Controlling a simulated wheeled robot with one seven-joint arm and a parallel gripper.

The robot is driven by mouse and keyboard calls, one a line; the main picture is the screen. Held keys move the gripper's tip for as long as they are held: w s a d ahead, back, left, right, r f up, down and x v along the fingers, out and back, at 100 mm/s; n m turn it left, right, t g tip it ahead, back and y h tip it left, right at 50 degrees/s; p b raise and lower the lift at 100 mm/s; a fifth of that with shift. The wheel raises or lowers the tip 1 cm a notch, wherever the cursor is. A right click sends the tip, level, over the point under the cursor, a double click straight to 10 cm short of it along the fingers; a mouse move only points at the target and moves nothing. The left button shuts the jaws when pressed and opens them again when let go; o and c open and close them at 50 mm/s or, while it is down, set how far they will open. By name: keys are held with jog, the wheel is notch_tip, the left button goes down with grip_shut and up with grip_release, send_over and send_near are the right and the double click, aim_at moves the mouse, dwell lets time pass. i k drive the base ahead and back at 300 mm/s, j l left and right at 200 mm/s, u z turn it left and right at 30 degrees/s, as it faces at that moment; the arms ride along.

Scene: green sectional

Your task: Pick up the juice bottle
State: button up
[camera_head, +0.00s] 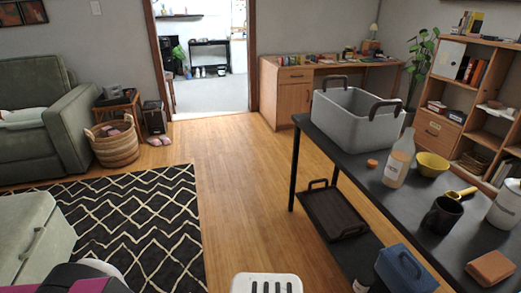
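The juice bottle (398,162) appears to be the pale, translucent bottle with a whitish label and a narrow neck. It stands upright on the dark table (345,148) at the right. It is just in front of the grey bin and left of a yellow bowl (432,164). A small round orange thing (372,163) lies on the table to its left. My gripper is not visible in this view, so its state and any contents are hidden.
The grey bin (355,118), black mug (442,214), yellow scoop (461,193), white jar (507,205) and brown block (491,268) share the tabletop. A lower shelf holds a dark tray (335,214) and blue box (404,270). Wood floor (235,190) left of the table is clear.

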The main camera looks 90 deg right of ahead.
aim_at(401, 157)
jog(key=z, duration=4.8)
